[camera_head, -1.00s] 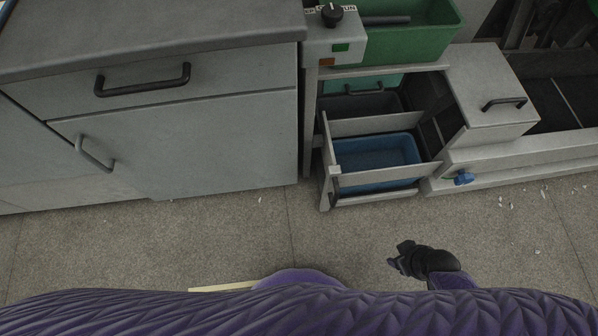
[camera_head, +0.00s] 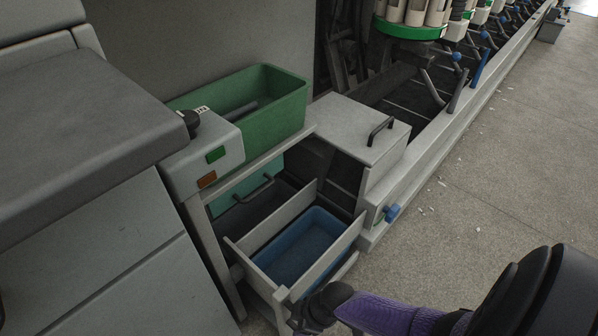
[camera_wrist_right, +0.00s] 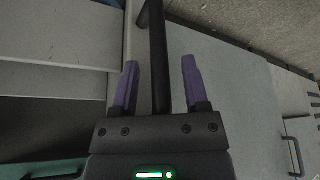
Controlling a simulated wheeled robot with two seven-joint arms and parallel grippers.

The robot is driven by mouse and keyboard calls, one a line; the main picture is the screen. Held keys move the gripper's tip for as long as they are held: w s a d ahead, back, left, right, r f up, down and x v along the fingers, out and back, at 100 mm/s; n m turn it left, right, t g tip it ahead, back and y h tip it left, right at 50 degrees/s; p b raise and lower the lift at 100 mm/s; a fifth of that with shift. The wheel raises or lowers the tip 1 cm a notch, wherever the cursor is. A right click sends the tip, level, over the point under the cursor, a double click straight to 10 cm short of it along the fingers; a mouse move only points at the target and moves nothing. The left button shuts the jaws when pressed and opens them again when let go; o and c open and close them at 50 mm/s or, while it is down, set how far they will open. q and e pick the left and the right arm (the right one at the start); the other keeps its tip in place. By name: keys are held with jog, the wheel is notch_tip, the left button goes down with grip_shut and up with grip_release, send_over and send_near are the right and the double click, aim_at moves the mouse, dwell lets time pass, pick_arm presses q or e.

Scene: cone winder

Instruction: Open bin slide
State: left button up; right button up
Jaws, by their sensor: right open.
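The bin slide is a light grey frame (camera_head: 325,264) at the front of the machine, with a blue bin (camera_head: 300,250) inside it. It juts out from under the machine's top. My right gripper (camera_head: 300,322) is low at the slide's near front corner, its fingers hard to make out in the head view. In the right wrist view its two purple fingers (camera_wrist_right: 158,88) stand apart on either side of a dark bar (camera_wrist_right: 158,45), with gaps on both sides. My left gripper is not in view.
A green trough (camera_head: 245,108) and a control box with a dark knob (camera_head: 200,160) stand above the slide. A grey box with a dark handle (camera_head: 380,130) is beyond it. A grey cabinet (camera_head: 110,260) is at the left. Floor (camera_head: 470,190) is open at the right.

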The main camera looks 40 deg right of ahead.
grip_shut()
dwell(1.0)
dwell(0.4)
